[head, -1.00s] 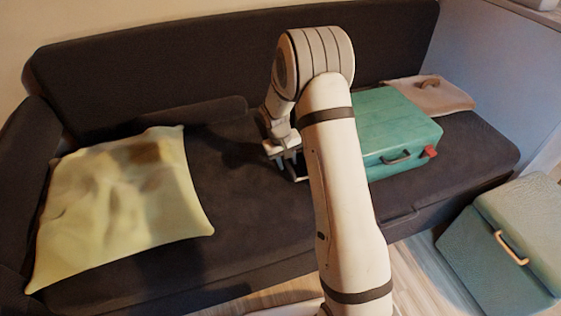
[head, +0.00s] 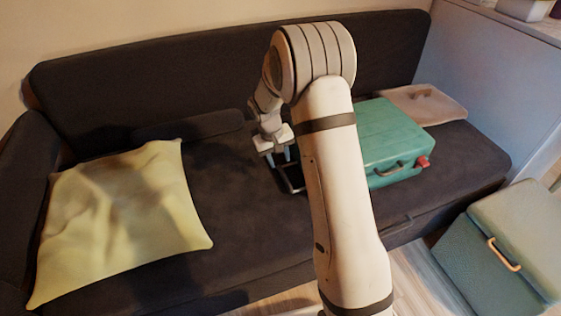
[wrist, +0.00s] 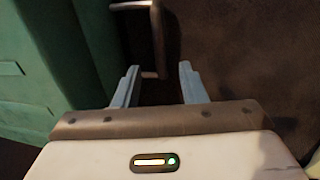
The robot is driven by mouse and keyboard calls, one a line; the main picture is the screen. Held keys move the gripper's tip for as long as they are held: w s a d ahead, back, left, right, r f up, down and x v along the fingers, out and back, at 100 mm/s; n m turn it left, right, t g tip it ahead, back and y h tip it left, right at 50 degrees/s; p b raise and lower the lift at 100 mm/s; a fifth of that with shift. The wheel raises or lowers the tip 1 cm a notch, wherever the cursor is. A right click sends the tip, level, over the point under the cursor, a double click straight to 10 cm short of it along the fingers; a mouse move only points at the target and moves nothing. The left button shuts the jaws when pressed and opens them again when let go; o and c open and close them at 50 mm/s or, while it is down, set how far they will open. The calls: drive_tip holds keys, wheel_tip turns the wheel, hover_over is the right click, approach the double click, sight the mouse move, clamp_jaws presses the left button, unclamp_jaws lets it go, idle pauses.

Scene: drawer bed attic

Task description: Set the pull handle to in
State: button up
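A teal suitcase (head: 385,130) lies flat on the dark sofa, partly hidden by my arm in the head view. Its pull handle (head: 291,180) is a dark bar that sticks out from the suitcase's left side. My gripper (head: 279,160) is at the handle, its fingers pointing down. In the wrist view my gripper (wrist: 159,68) is open, with a gap between its blue-grey fingers. The handle's dark grip (wrist: 168,42) and a metal rod show just beyond the fingertips. The suitcase's green side (wrist: 60,60) is at the left. I cannot tell whether the fingers touch the handle.
A yellow-green cushion (head: 125,215) lies on the sofa (head: 235,235) at left. A beige folded item (head: 425,102) lies behind the suitcase. A blue-green box (head: 490,270) with a light handle stands on the floor at right. The sofa seat between cushion and handle is clear.

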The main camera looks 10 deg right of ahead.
sight(285, 177)
drive_tip(key=shift+a, duration=0.1)
drive_tip(key=shift+c, duration=0.9)
drive_tip(key=shift+s+a+f+b, duration=0.1)
drive_tip(key=shift+s+a+b, duration=0.15)
drive_tip(key=shift+a+b, duration=0.05)
drive_tip(key=shift+c, duration=0.8)
drive_tip(key=s+a+t+b, duration=0.1)
drive_tip(key=a, duration=0.1)
drive_tip(key=s+a+r+t+h+b, duration=0.1)
drive_tip(key=s+a+t, duration=0.1)
drive_tip(key=a, duration=0.1)
drive_tip(key=s+a+m+t+h+b, duration=0.1)
drive_tip(key=s+a+b, duration=0.1)
drive_tip(key=shift+a+r+t, duration=0.25)
drive_tip(key=shift+a+t, duration=0.05)
drive_tip(key=shift+a, duration=0.1)
clamp_jaws()
drive_tip(key=b+x, duration=0.3)
drive_tip(key=x, duration=0.7)
drive_tip(key=shift+d+b, duration=0.1)
drive_tip(key=shift+b, duration=0.25)
drive_tip(key=d, duration=0.3)
drive_tip(key=shift+w+d+f, duration=0.1)
drive_tip(key=shift+w+f, duration=0.15)
drive_tip(key=shift+w, duration=0.05)
drive_tip(key=shift+d+b, duration=0.3)
drive_tip(key=shift+d, duration=0.05)
drive_tip(key=shift+w, duration=0.2)
